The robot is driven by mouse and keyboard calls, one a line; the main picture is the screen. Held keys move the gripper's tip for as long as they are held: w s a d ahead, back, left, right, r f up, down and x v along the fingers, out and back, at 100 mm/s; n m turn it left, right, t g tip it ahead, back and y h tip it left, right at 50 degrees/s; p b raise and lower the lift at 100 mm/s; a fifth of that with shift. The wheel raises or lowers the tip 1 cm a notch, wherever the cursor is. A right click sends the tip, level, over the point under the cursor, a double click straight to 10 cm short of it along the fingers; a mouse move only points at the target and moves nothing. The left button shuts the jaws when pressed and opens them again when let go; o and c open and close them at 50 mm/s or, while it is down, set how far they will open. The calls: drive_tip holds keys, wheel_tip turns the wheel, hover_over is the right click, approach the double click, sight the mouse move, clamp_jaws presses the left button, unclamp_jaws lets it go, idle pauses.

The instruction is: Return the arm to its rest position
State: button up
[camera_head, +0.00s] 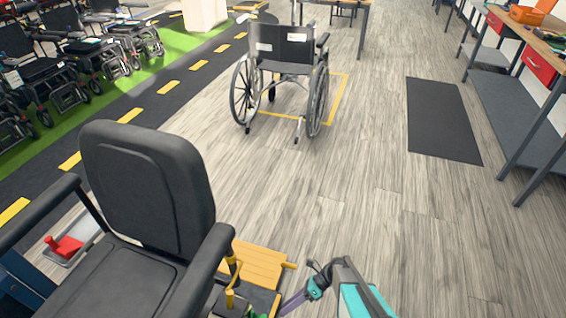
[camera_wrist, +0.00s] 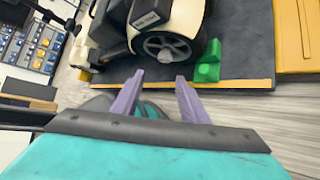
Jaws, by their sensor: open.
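My gripper (camera_wrist: 160,80) is open, with two purple fingers apart and nothing between them in the wrist view. In the head view my gripper (camera_head: 292,303) is low at the bottom edge, right of a black scooter seat (camera_head: 150,190). My teal arm bends down there beside the scooter. In the wrist view the fingers point toward a scooter wheel (camera_wrist: 165,47) on a dark platform. A green wheel chock (camera_wrist: 208,62) stands against the wheel. My fingers look apart from both, though the exact gap is hard to tell.
A wheelchair (camera_head: 285,50) stands within a yellow floor outline. Several wheelchairs (camera_head: 70,50) line the green strip at left. A workbench (camera_head: 520,60) runs along the right, with a dark mat (camera_head: 442,118) before it. The wooden floor between is clear.

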drive_tip(key=s+d+r+n+g+h+p, duration=0.1)
drive_tip(key=s+d+r+n+h+p, duration=0.4)
drive_tip(key=s+n, duration=0.5)
drive_tip(key=s+d+r+n+h, duration=0.1)
drive_tip(key=d+n+h, duration=0.1)
drive_tip(key=d+n, duration=0.3)
drive_tip(key=s+d+r+n+h+b, duration=0.1)
drive_tip(key=s+d+r+n+h, duration=0.1)
drive_tip(key=d+n, duration=0.3)
drive_tip(key=shift+n+t+h, duration=0.4)
drive_tip(key=shift+n+h, duration=0.4)
drive_tip(key=shift+n, duration=1.3)
drive_tip(key=shift+c, duration=0.4)
